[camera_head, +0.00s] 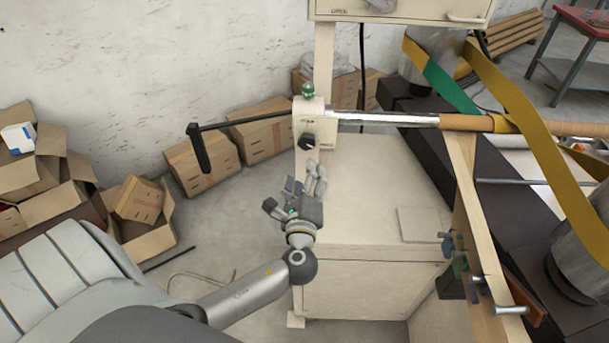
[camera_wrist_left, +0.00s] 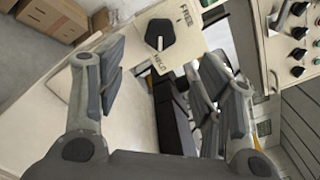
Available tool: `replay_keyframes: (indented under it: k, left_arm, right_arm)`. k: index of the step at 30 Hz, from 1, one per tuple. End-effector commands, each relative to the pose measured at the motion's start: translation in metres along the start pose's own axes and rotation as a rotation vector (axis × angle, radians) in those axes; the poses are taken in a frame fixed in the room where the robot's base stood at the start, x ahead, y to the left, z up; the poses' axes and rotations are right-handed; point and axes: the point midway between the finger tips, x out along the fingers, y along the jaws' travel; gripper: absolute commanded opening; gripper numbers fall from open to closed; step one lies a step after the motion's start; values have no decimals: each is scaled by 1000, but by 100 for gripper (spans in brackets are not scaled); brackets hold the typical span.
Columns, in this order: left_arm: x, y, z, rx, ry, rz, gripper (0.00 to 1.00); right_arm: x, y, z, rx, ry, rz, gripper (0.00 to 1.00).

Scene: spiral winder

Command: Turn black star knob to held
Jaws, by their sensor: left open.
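The black star knob (camera_head: 306,141) sits on the cream upright post below a green-topped part. It also shows in the left wrist view (camera_wrist_left: 160,34) on a cream plate, with lettering that looks like FREE and HELD beside it. Which label the knob points to is hard to tell. My left gripper (camera_head: 303,183) is open and empty, just below and in front of the knob, apart from it. In the left wrist view its fingers (camera_wrist_left: 163,72) are spread, with the knob beyond them between the tips. My right gripper is not in view.
A black crank handle (camera_head: 199,150) sticks out left of the post. A metal shaft (camera_head: 388,118) runs right from it. A cream cabinet (camera_head: 360,225) stands below. Cardboard boxes (camera_head: 200,160) lie at the wall. Panel knobs (camera_wrist_left: 297,54) show at right in the wrist view.

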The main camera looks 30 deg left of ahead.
Motion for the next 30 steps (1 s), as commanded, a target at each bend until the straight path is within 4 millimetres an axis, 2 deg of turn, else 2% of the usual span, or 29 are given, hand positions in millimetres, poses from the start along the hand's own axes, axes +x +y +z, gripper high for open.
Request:
replay_keyframes:
  k: [5, 15, 18, 23, 26, 30]
  left_arm:
    - [2, 0, 0, 56, -1, -2, 61]
    - [14, 0, -2, 594, -3, -4, 61]
    - [16, 0, -1, 699, -3, -1, 61]
    - [22, -1, 0, 762, -3, 0, 61]
    - [33, -2, 1, 764, -4, -1, 61]
    - [59, -3, 1, 763, -5, 0, 61]
  right_arm:
    - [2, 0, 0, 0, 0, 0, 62]
    - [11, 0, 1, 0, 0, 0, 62]
    - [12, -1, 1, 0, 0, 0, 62]
    - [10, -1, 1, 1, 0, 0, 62]
    - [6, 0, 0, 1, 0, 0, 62]
    - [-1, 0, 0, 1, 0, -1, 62]
